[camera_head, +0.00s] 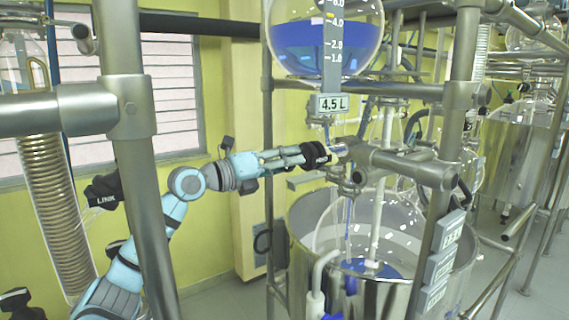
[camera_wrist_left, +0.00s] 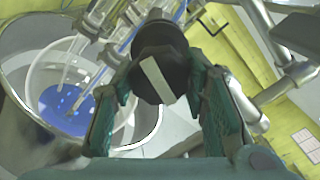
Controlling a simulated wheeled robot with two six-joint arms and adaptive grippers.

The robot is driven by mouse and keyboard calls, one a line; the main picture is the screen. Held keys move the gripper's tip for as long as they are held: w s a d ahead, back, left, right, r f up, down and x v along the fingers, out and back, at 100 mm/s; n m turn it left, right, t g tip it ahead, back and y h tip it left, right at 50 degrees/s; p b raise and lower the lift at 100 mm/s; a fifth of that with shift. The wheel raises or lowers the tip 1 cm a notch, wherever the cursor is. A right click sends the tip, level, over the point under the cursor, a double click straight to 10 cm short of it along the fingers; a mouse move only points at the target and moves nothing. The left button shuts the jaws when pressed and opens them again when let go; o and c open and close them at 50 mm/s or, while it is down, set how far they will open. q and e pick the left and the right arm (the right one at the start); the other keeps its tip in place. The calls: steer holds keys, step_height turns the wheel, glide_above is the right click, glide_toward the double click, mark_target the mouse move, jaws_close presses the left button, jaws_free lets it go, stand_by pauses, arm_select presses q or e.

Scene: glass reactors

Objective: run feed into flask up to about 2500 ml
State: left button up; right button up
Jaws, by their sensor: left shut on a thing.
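The upper glass feed vessel (camera_head: 300,42) holds blue liquid, its surface near the 4.0 mark on the scale. A sign (camera_head: 339,103) below it reads 4.5 L. The glass flask (camera_head: 330,232) sits in a steel bath, with some blue liquid (camera_head: 372,267) low in it; the wrist view also shows this liquid (camera_wrist_left: 62,103). A thin blue line (camera_head: 349,215) runs down below the valve. My left gripper (camera_head: 322,154) is shut on a black valve knob (camera_wrist_left: 160,66) with a white stripe. I cannot read the flask's volume. My right gripper is not in view.
The steel bath (camera_head: 305,262) stands below my left gripper. Metal frame posts (camera_head: 140,170) and pipe clamps (camera_head: 410,165) crowd the space around it. Sign plates (camera_head: 440,260) hang at the front right. A coiled glass condenser (camera_head: 50,190) stands at the left.

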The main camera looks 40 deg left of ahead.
arm_select(q)
steer(key=m, duration=0.4)
steer(key=shift+a+r+m, duration=0.1)
steer(key=shift+a+m, duration=0.05)
steer(key=shift+m, duration=0.15)
steer(key=m, duration=0.3)
steer(key=shift+m, duration=0.3)
steer(key=m, duration=0.4)
steer(key=shift+a, duration=0.1)
steer(key=shift+m, duration=2.2)
steer(key=shift+c, duration=0.2)
steer(key=o, duration=1.2)
steer(key=shift+w, duration=0.25)
steer(key=shift+s, duration=0.1)
